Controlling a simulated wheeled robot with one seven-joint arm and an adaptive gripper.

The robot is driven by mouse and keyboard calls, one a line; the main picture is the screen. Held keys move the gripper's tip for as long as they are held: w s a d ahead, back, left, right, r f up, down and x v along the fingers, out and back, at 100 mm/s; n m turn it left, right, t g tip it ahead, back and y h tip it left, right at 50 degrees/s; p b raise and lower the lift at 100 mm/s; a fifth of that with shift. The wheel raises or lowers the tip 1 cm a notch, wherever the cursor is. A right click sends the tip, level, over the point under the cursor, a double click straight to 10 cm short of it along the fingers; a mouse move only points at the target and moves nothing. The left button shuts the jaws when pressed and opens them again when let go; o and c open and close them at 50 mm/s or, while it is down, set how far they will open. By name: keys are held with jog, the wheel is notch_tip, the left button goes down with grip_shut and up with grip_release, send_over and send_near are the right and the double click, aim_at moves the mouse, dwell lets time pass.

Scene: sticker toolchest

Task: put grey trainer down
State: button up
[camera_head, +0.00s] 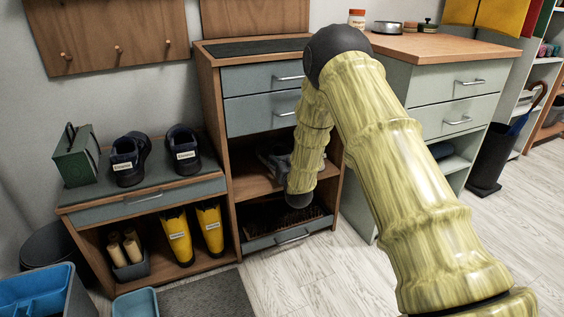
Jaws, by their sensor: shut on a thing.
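A grey shoe-like thing (272,158), which looks like the grey trainer, shows in the open middle bay of the tall wooden cabinet (213,130). My arm's last visible links hang in front of it and hide much of it. I cannot tell whether it rests on the shelf board (250,187) or is held just above it. My gripper is hidden behind my arm at the cabinet opening, so its fingers and its hold do not show.
A low bench (146,203) on the left carries dark labelled shoes (183,150) and a green box (76,155). Yellow boots (177,237) stand beneath. A brush-like mat (265,222) lies in the cabinet's lower bay. A drawer unit (455,110) stands close on the right.

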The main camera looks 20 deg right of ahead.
jog(key=o, duration=1.2)
jog(key=shift+o, duration=0.2)
jog(key=shift+s, duration=0.1)
